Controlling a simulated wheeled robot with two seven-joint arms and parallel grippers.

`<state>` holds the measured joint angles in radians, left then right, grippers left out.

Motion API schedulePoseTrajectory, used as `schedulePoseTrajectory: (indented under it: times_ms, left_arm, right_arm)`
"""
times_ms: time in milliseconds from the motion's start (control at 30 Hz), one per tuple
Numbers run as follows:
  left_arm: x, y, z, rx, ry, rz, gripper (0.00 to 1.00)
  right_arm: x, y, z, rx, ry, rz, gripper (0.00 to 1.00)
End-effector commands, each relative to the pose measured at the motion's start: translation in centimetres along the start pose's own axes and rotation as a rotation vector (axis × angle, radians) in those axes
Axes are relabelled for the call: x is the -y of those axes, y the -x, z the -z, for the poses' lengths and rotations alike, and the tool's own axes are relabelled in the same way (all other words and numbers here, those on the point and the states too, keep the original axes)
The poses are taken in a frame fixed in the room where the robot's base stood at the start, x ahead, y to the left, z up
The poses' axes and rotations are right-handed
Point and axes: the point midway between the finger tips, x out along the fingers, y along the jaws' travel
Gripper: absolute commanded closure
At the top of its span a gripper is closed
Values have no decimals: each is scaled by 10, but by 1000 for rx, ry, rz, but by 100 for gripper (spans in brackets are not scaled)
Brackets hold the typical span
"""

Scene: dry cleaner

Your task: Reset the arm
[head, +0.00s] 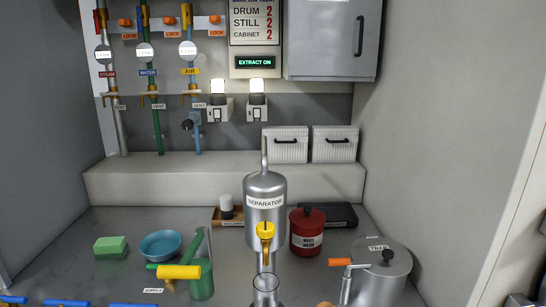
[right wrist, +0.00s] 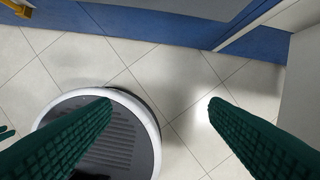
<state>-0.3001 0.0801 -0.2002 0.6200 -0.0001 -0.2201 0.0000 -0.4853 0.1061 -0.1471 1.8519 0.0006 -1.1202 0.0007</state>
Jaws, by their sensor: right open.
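My right gripper (right wrist: 160,103) shows in the right wrist view as two green ridged fingers, spread wide apart with nothing between them. It hangs over the tiled floor, away from the worktop. Neither gripper can be made out in the head view, and my left gripper is in no view.
The grey worktop (head: 110,225) holds a separator (head: 265,188), a red canister (head: 306,238), a lidded steel pot (head: 380,275), a blue bowl (head: 160,246), a green sponge (head: 110,246) and a green jug (head: 202,280). Blue cabinetry (right wrist: 150,22) borders the open floor (right wrist: 185,85).

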Motion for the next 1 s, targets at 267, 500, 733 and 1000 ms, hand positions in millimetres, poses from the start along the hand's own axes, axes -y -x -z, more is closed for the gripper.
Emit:
schedulePoseTrajectory:
  times_ms: [267,500,733,1000]
  left_arm:
    - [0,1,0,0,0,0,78]
    - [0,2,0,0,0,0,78]
    - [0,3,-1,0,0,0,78]
    - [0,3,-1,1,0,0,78]
  right_arm:
    - [-5,-114,82,-68,13,-7,31]
    - [-8,-170,172,-116,25,-12,31]
    - [-7,-185,230,-140,33,-13,31]
    - [-7,-187,243,-144,34,-14,31]
